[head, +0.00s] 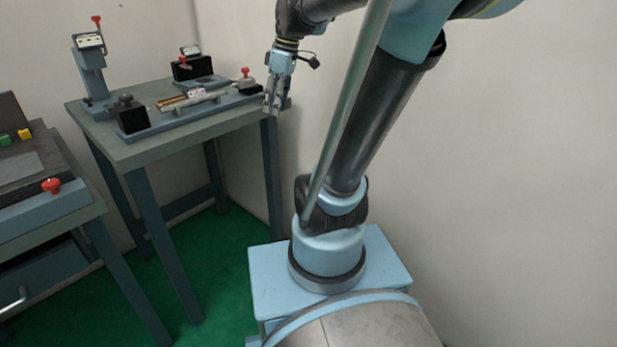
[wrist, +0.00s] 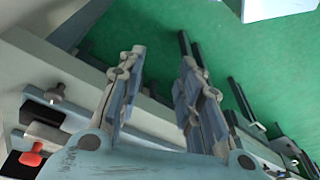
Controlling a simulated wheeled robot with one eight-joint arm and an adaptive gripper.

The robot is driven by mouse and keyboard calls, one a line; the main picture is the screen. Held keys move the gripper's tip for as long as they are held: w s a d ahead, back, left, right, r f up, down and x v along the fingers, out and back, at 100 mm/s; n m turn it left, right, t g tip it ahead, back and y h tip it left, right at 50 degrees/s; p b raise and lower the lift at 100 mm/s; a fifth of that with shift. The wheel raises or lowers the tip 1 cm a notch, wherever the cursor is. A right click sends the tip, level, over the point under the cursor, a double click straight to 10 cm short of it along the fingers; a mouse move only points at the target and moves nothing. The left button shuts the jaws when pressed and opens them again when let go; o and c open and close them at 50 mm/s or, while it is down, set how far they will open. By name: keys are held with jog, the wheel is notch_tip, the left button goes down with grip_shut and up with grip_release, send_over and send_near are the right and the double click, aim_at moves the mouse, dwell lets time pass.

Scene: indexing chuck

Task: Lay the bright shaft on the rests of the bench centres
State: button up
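The bench centres (head: 160,128) are a long blue-grey bed on the far table, with a black block (head: 130,115) at the left end and a red-knobbed block (head: 248,82) at the right end. A bright grey shaft (head: 195,101) lies lengthwise near the middle of the bed; whether it touches the rests is too small to tell. My gripper (head: 271,106) points down by the table's right end, right of the red-knobbed block. In the wrist view my gripper (wrist: 158,82) is open, with nothing between its fingers. The shaft cannot be made out there.
The table (head: 215,125) also carries an upright stand with a display (head: 90,65) and a black device (head: 193,66) at the back. A second bench (head: 50,215) with a red knob stands at the left. A wall is close behind. Green floor (wrist: 130,25) shows below the table edge.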

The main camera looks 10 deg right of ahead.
jog(key=s+d+f+m+h, duration=0.1)
jog(key=s+d+f+m, duration=0.2)
jog(key=s+f+m, duration=0.3)
jog(key=s+d+f+m+t+h, duration=0.1)
jog(key=s+d+f+m, duration=0.2)
jog(key=s+f+m, duration=0.3)
notch_tip(320, 180, down, 6)
jog(key=shift+s+d+r, duration=0.15)
jog(key=shift+s+d, duration=0.05)
jog(key=shift+s, duration=1)
jog(key=shift+w+f, duration=0.2)
jog(key=shift+w, duration=0.3)
